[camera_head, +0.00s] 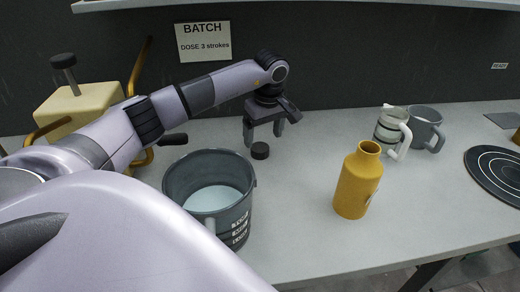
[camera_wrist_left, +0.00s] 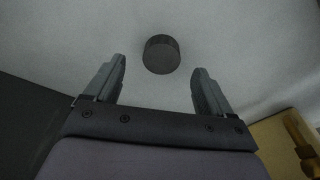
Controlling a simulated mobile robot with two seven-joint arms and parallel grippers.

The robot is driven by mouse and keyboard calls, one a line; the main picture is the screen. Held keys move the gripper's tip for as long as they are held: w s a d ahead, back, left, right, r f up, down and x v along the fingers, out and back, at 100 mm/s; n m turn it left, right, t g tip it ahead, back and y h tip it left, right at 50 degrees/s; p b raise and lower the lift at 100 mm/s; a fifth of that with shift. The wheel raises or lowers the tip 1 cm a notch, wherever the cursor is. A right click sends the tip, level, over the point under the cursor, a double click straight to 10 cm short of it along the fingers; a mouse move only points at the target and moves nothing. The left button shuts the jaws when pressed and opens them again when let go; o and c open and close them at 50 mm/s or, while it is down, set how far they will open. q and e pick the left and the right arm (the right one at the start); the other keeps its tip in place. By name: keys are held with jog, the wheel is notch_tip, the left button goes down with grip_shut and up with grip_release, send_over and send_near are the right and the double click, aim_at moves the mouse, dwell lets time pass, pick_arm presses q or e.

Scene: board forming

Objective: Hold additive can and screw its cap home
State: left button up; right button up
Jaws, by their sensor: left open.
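The additive can is a yellow bottle (camera_head: 357,182) with an open, uncapped neck. It stands upright on the right half of the table in the head view. The cap, a small black cylinder (camera_head: 260,151), lies on the table behind the grey bucket. It also shows in the left wrist view (camera_wrist_left: 161,54), ahead of and between the fingertips. My left gripper (camera_head: 264,131) is open and empty, pointing down just above and beside the cap. Its two fingers show in the wrist view (camera_wrist_left: 158,80), apart from the cap. My right gripper is in neither view.
A grey bucket (camera_head: 238,215) with pale contents stands in front of the left gripper. A clear jug (camera_head: 388,126) and a grey mug (camera_head: 424,122) stand back right. A cream container (camera_head: 85,103) with a black-knobbed pump stands back left. The table between bucket and bottle is clear.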

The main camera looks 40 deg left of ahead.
aim_at(260, 148)
pick_arm(q)
jog(key=f, duration=0.2)
jog(key=a+f, duration=0.1)
jog(key=f, duration=0.1)
jog(key=shift+a+f+p, duration=0.1)
jog(key=shift+f+p, duration=0.25)
jog(key=shift+f, duration=0.05)
jog(key=c, duration=1.1)
